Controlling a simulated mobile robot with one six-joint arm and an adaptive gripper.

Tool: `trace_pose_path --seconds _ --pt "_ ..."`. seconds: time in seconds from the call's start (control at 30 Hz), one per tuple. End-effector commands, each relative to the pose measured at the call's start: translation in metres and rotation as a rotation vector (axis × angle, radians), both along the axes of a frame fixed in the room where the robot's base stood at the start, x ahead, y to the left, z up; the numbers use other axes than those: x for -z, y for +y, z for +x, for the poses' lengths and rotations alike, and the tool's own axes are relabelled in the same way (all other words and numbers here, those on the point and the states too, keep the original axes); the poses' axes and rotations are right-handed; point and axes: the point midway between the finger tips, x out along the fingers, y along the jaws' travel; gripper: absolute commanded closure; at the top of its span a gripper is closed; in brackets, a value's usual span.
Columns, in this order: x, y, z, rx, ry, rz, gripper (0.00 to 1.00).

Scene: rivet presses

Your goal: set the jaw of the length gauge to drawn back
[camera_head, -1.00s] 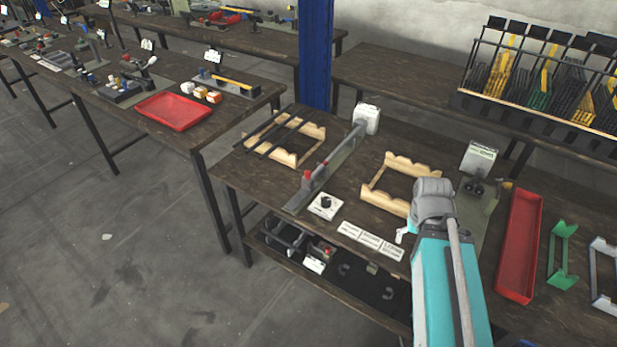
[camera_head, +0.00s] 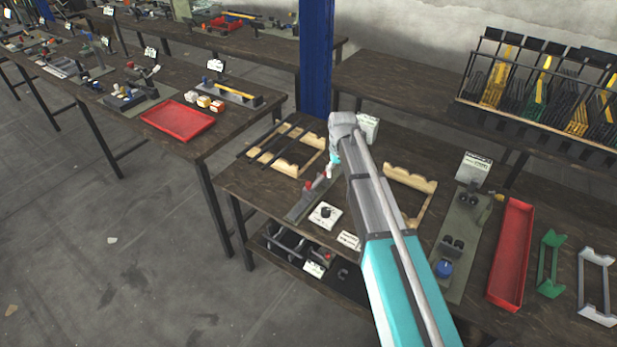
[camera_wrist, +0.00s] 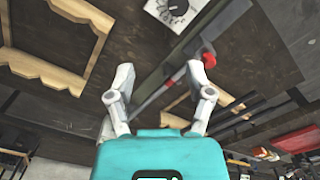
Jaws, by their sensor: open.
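The length gauge (camera_head: 300,208) is a long narrow grey bar lying on the bench, with red parts (camera_head: 309,185) near its front end. My arm hides much of its middle and far part in the head view. In the wrist view the gauge (camera_wrist: 232,12) runs diagonally, with a red piece (camera_wrist: 208,58) beside my right finger. Which part is the jaw, and its setting, I cannot tell. My gripper (camera_wrist: 160,72) is open and empty above the gauge, its fingers spread. In the head view my gripper (camera_head: 331,170) is small and partly hidden by my wrist.
A white box with a black dial (camera_head: 325,214) stands right of the gauge's front end. A wooden rack with dark rods (camera_head: 312,140) lies to the left, another wooden rack (camera_head: 410,178) to the right. A red tray (camera_head: 512,255) is further right.

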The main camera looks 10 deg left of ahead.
Motion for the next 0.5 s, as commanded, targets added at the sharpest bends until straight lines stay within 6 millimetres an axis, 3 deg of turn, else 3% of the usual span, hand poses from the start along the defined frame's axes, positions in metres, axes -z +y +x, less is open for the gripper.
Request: trace_pose_path --seconds 0.03,0.2,0.33,0.5 --pt "-0.01 0.027 0.02 -0.024 0.0 0.0 0.33" --pt "-0.02 0.082 0.044 -0.075 0.0 0.0 0.33" --pt "-0.023 0.103 0.05 -0.094 0.0 0.0 0.33" --pt "-0.022 0.109 0.05 -0.099 0.0 0.0 0.33"
